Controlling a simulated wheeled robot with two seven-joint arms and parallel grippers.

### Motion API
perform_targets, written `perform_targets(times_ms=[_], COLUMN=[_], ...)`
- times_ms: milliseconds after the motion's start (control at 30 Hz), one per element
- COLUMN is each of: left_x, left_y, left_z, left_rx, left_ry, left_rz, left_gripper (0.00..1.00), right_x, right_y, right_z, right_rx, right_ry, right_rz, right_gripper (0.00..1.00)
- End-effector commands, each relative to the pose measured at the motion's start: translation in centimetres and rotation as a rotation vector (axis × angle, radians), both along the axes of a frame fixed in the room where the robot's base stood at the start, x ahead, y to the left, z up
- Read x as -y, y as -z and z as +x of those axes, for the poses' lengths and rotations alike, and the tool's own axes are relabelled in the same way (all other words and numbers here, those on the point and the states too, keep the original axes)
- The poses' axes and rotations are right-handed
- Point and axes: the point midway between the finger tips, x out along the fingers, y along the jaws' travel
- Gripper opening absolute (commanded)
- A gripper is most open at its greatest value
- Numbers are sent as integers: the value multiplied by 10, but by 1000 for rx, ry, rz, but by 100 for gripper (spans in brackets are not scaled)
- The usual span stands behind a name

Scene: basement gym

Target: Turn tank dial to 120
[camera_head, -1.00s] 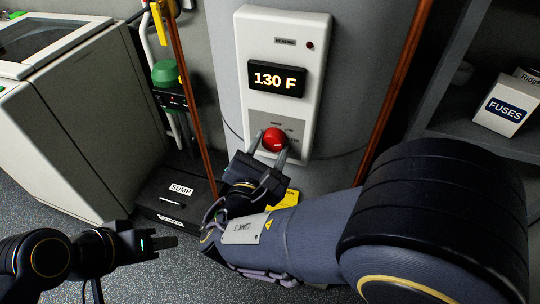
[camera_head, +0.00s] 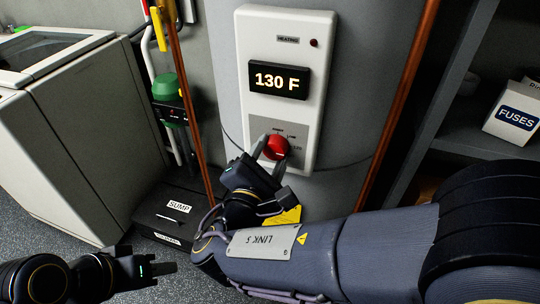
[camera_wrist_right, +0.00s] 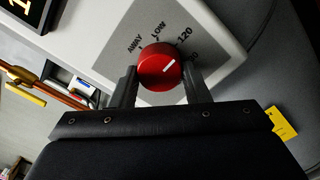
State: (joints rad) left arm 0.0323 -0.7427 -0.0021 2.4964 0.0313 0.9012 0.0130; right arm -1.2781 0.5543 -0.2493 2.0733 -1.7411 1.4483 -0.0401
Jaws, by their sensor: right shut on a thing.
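The tank dial is a round red knob (camera_head: 276,147) on the white heating panel (camera_head: 322,100); it also shows in the right wrist view (camera_wrist_right: 155,58). The display (camera_head: 276,81) above it reads 130 F. My right gripper (camera_wrist_right: 160,76) is shut on the knob, one finger on each side. The knob's white mark points to the right and slightly up, below the 120 label (camera_wrist_right: 185,36), toward a partly hidden label. AWAY and LOW labels show further left. My left gripper (camera_head: 164,268) is low at the left, away from the panel; its jaw opening is unclear.
A copper pipe (camera_head: 398,105) runs right of the panel, another (camera_head: 186,95) left. A black SUMP box (camera_head: 165,208) is on the floor. A shelf with a FUSES box (camera_head: 513,118) is at the right. A white appliance (camera_head: 65,140) stands at the left.

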Motion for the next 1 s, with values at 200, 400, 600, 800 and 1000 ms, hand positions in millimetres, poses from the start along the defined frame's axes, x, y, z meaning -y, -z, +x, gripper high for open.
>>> perform_targets(times_ms=[200,400,600,800,1000], left_x=[0,0,0,0,0], left_y=[0,0,0,-1,-1], left_z=[0,0,0,0,0], left_rx=[0,0,0,0,0], left_ry=[0,0,0,0,0], left_rz=[0,0,0,0,0], left_gripper=[36,36,36,36,36], right_x=[0,0,-1,-9,-20], right_y=[0,0,0,0,0], right_z=[0,0,-2,-26,-58], right_rx=[-1,-1,-1,-1,0], right_ry=[1,1,-1,-6,-4], right_rz=[-1,-1,-1,-2,-1], right_gripper=[51,64,64,64,64])
